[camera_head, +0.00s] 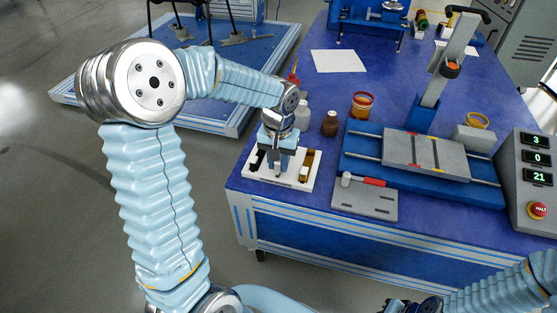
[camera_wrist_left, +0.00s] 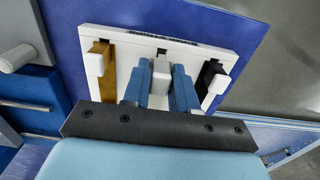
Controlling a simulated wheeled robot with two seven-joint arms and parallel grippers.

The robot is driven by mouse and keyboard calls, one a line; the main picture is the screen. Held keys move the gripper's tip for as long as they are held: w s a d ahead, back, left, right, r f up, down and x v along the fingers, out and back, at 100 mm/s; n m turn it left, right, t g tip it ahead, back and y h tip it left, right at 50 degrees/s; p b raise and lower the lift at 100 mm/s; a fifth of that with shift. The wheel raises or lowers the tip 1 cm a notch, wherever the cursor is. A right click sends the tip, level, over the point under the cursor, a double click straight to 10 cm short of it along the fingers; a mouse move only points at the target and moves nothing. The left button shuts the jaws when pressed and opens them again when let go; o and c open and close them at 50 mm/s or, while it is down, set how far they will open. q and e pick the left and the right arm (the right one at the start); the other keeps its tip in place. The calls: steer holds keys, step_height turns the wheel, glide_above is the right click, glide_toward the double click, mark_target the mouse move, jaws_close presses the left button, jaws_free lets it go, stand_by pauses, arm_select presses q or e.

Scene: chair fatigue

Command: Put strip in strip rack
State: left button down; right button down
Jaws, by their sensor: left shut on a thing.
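The white strip rack (camera_head: 262,182) lies at the table's near left corner; it also shows in the left wrist view (camera_wrist_left: 135,47). A brown strip (camera_wrist_left: 103,80) with a white end block and a black strip (camera_wrist_left: 207,80) with a white end block sit in its two outer places. My left gripper (camera_head: 278,165) is over the rack's middle, pointing down. Its blue fingers are shut on a strip's pale end block (camera_wrist_left: 160,76), between the other two strips. The rest of that strip is hidden. Part of my right gripper (camera_head: 412,305) shows at the bottom edge; its fingers are unclear.
A grey plate with a red-handled tool (camera_head: 365,203) lies right of the rack. Behind it stands the blue test machine (camera_head: 350,165) with an upright post. A brown bottle (camera_head: 330,124), a pale bottle (camera_head: 303,112) and an orange jar (camera_head: 362,104) stand behind the rack.

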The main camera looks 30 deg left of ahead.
arm_select(q)
steer(key=shift+f+b, duration=0.6)
steer(key=shift+f, duration=0.3)
steer(key=c, duration=0.8)
jaws_free()
steer(key=shift+r, duration=0.1)
steer(key=shift+r, duration=0.15)
step_height(320, 180, up, 14)
steer(key=p, duration=0.2)
steer(key=shift+f, duration=0.25)
